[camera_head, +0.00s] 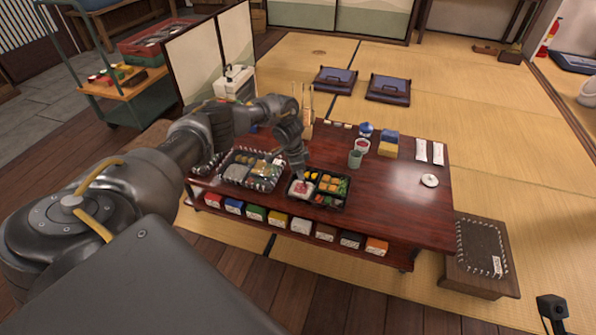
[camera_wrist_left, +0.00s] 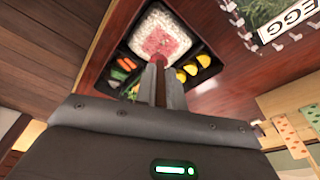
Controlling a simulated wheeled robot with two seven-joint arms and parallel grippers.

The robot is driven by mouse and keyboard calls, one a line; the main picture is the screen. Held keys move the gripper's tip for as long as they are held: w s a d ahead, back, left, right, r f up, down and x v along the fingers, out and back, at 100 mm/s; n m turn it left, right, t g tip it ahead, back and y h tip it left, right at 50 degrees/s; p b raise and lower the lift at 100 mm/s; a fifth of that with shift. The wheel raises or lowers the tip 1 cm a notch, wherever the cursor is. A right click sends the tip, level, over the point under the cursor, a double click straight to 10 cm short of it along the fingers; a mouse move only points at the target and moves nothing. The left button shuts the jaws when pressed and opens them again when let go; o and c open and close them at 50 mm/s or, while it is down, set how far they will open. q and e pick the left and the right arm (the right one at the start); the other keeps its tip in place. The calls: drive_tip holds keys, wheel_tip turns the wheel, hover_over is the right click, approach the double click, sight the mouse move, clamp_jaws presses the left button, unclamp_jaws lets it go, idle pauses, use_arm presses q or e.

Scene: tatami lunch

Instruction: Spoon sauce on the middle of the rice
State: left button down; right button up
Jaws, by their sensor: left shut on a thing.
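The rice (camera_head: 300,188) is white and fills the left part of an open black bento box (camera_head: 318,206) on the low table. In the left wrist view the rice (camera_wrist_left: 140,38) has a pinkish-red patch over its middle. My left gripper (camera_head: 302,172) is over the bento's rice side. In its wrist view the left gripper (camera_wrist_left: 158,68) is shut on a thin dark reddish spoon handle (camera_wrist_left: 160,88), pointing at the rice. The spoon's bowl is not clearly visible. A small white bowl with red contents (camera_head: 362,146) stands farther back. My right gripper is out of view.
A second tray with a clear-looking cover (camera_head: 252,170) lies left of the bento. A green cup (camera_head: 355,159), a blue-topped jar (camera_head: 366,130) and stacked boxes (camera_head: 389,143) stand behind. The table's right part (camera_head: 400,205) is mostly clear. Several coloured boxes line the lower shelf.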

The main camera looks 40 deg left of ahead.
use_arm(q)
drive_tip(key=shift+d, duration=0.1)
drive_tip(key=shift+w+d+p, duration=0.35)
drive_tip(key=shift+d, duration=0.55)
drive_tip(key=shift+r, duration=0.15)
wheel_tip(320, 180, up, 7)
drive_tip(key=p, duration=0.7)
